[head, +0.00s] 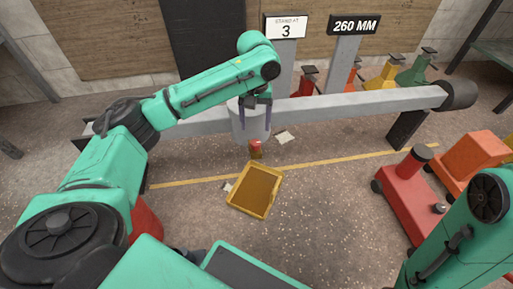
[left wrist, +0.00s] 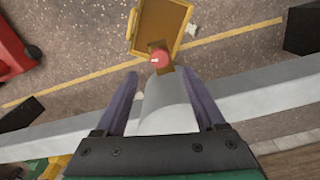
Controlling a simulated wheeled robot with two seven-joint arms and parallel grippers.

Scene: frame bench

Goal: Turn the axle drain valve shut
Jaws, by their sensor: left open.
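The drain valve (head: 255,146) is a small red knob with a brass-coloured piece by it, low on the grey cylinder (head: 244,125) of the axle beam (head: 330,106). In the left wrist view the red knob (left wrist: 160,60) shows just beyond the end of the pale cylinder (left wrist: 168,108), with a brown-gold piece behind it. My left gripper (head: 255,118) is open, its two purple-grey fingers on either side of the cylinder, above the knob. The left wrist view also shows the fingers (left wrist: 160,95) spread, with the knob beyond their tips. My right gripper is out of view.
A yellow tray (head: 240,202) lies on the floor below the valve. Signs reading "3" (head: 286,27) and "260 MM" (head: 355,25) stand behind the beam. Coloured jack stands (head: 385,74) are at the back. A red trolley jack (head: 410,197) stands at right.

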